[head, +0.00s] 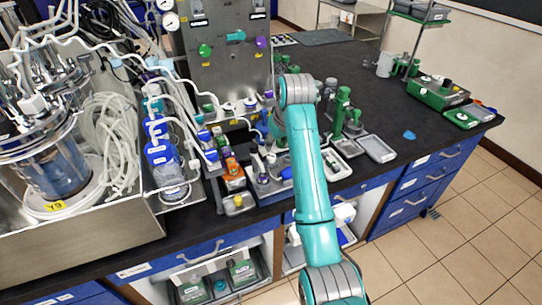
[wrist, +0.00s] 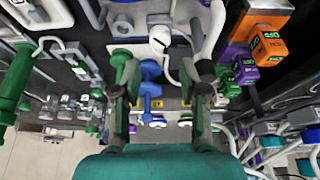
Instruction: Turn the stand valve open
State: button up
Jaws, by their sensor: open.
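My gripper (wrist: 162,80) is open in the wrist view, with one dark-tipped finger on each side. A blue valve-like piece with a rounded handle (wrist: 150,70) shows between the fingers, apart from both; I cannot tell for sure that it is the stand valve. A white round-ended fitting (wrist: 159,38) stands just beyond it. In the head view my teal arm reaches over the bench and hides the gripper and what lies under it. A blue piece (head: 286,173) shows beside the arm, low on the bench near its front edge.
Orange and purple labelled blocks (wrist: 264,45) stand close on the right in the wrist view. A green cylinder (wrist: 12,88) is at the left. In the head view, a green stand (head: 341,112) and a grey tray (head: 376,148) sit right of my arm.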

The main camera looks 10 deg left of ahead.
aim_at(272, 156)
jog(key=x, duration=0.8)
jog(key=shift+f, duration=0.3)
grip_shut()
jog(key=shift+w+n, duration=0.1)
jog(key=shift+n, duration=0.2)
jog(key=n+g+y, duration=0.1)
jog(key=n, duration=0.2)
jog(key=shift+w+d+n, duration=0.1)
jog(key=shift+n, duration=0.2)
jog(key=shift+w+n+g+y, duration=0.15)
jog(key=shift+n+g, duration=0.35)
jog(key=shift+n, duration=0.65)
jog(key=shift+s+n+g+y, duration=0.1)
jog(key=shift+n+g+y, duration=0.3)
jog(key=shift+n, duration=0.75)
